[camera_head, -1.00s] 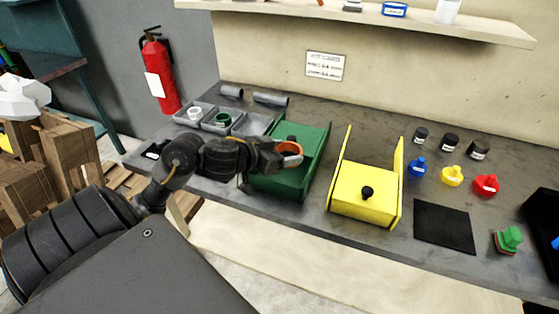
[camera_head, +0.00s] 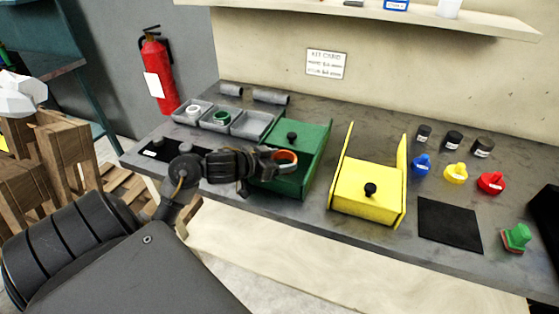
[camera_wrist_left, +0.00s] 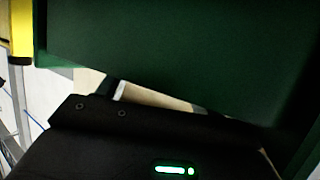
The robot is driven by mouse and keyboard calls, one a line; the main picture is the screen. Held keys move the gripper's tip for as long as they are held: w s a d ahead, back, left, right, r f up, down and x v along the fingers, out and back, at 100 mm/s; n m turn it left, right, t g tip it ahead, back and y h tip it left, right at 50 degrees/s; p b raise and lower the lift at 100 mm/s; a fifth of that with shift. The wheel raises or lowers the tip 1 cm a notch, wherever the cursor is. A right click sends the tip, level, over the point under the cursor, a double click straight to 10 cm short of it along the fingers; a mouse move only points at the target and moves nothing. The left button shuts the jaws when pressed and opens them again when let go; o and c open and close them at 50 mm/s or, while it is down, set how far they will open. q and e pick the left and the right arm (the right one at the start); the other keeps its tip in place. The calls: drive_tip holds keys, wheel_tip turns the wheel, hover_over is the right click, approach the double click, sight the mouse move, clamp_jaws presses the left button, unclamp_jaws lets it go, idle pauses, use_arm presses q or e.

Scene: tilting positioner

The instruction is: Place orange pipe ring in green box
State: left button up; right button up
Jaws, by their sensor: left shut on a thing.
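The orange pipe ring (camera_head: 285,157) is held in my left gripper (camera_head: 280,159), which is shut on it. In the head view the ring shows in front of the green box (camera_head: 314,155), over its near part. I cannot tell whether the ring touches the box. The box has raised sides and a black knob (camera_head: 292,137). In the left wrist view the green box (camera_wrist_left: 180,50) fills most of the picture close to the gripper, and the ring and fingertips cannot be made out. My right gripper is not in view.
The yellow box (camera_head: 368,190) stands to the right. Grey trays (camera_head: 252,124) with a white and a green ring lie at the back left. Several coloured bottles, a black mat (camera_head: 449,224) and a green stamp (camera_head: 517,236) stand at the right. Bare bench lies between the boxes.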

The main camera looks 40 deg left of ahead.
use_arm(q)
drive_tip(key=shift+f, duration=0.6)
drive_tip(key=o, duration=1.2)
drive_tip(key=shift+f, duration=0.1)
drive_tip(key=v, duration=0.4)
drive_tip(key=p+v, duration=0.1)
drive_tip(key=v, duration=0.3)
drive_tip(key=r+v, duration=0.1)
drive_tip(key=v, duration=0.3)
drive_tip(key=shift+r, duration=0.25)
